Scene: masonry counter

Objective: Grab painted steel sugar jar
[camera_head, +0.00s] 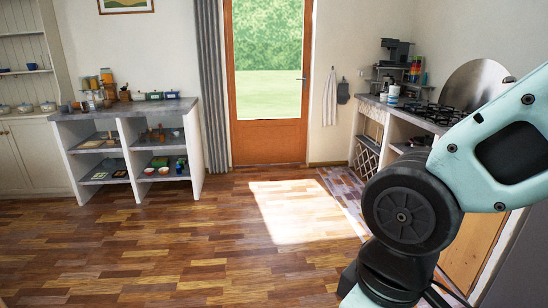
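The grey-topped masonry counter (92,115) stands against the back wall at the left, well away from me across the floor. All of these are too small for me to tell which one is the painted steel sugar jar. My pale green arm fills the right foreground. My gripper is outside the picture, so its state does not show.
Open shelves under the counter hold bowls (149,171) and small items. A cream dresser (26,152) stands at the far left. A second counter with a black hob (433,113) runs along the right. The wooden floor (190,245) between is clear.

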